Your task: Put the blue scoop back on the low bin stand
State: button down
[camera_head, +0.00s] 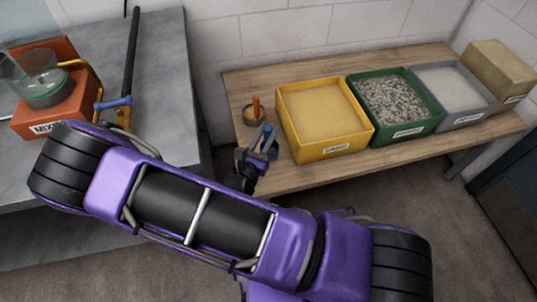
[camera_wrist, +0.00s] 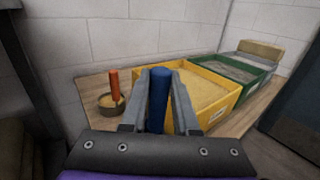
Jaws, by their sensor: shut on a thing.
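My gripper (camera_head: 258,152) is shut on the blue scoop (camera_head: 267,137), near the left front part of the low bin stand (camera_head: 285,180). In the wrist view, the scoop's blue handle (camera_wrist: 158,100) stands upright between the two grey fingers. The scoop's bowl does not show clearly in either view. The stand is a low wooden table; its bare wood also shows in the wrist view (camera_wrist: 97,83). I cannot tell how far the scoop is from the wood.
Yellow (camera_head: 331,147), green (camera_head: 404,132) and grey (camera_head: 468,118) bins fill the middle and right, with a tan block (camera_head: 500,70) at the far end. A grey bench (camera_head: 160,70) holds an orange mixer (camera_head: 50,112).

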jog(key=shift+f+b, duration=0.6)
jog(key=shift+f, duration=2.6)
jog(key=c, duration=0.7)
grip_release()
jog(key=shift+s, duration=0.1)
jog(key=v, duration=1.1)
jog(key=shift+s+a+p, duration=0.15)
jog(key=shift+s+p, duration=0.2)
jog(key=shift+p, duration=0.05)
